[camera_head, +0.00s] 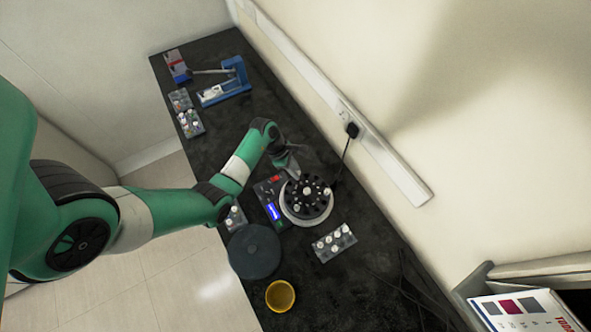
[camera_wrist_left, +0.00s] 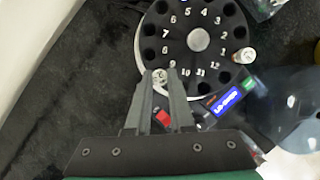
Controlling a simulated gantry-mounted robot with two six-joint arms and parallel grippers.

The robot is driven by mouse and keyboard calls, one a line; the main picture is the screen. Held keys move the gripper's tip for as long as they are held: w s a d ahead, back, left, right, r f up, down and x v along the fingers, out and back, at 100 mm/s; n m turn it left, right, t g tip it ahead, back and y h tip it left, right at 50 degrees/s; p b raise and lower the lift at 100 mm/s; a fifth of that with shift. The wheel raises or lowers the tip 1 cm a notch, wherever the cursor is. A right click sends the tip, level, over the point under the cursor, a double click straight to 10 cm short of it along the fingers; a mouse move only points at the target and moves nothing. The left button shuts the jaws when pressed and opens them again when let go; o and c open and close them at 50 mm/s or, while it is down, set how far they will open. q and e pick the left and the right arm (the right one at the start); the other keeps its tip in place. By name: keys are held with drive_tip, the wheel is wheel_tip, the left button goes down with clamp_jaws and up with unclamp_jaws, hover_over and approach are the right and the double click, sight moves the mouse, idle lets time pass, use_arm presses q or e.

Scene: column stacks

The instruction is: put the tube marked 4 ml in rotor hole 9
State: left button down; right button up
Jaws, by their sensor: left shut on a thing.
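The black rotor (camera_head: 318,208) with numbered holes sits in the white centrifuge on the dark bench; it also shows in the left wrist view (camera_wrist_left: 190,58). My left gripper (camera_wrist_left: 161,82) is shut on a small tube with a pale cap (camera_wrist_left: 159,75), of which only the top shows between the fingertips. The tube is at hole 9, on the rotor's near left side in that view; I cannot tell how deep it sits. Its marking is not readable. In the head view my left gripper (camera_head: 291,171) is over the rotor's far edge. My right gripper is out of view.
Another white-capped tube (camera_wrist_left: 244,56) stands at hole 1. A tube rack (camera_head: 335,243) is right of the centrifuge, and a round dark lid (camera_head: 254,252) and yellow bowl (camera_head: 281,296) lie in front. More racks (camera_head: 190,124) and a blue stand (camera_head: 238,72) are farther back.

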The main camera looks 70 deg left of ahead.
use_arm(q)
drive_tip(key=shift+f+b, duration=0.45)
drive_tip(key=shift+f, duration=0.25)
drive_tip(key=shift+c, duration=1.9)
unclamp_jaws()
drive_tip(key=shift+r, duration=0.1)
wheel_tip(320, 180, up, 6)
drive_tip(key=p, duration=0.6)
drive_tip(key=shift+p, duration=0.35)
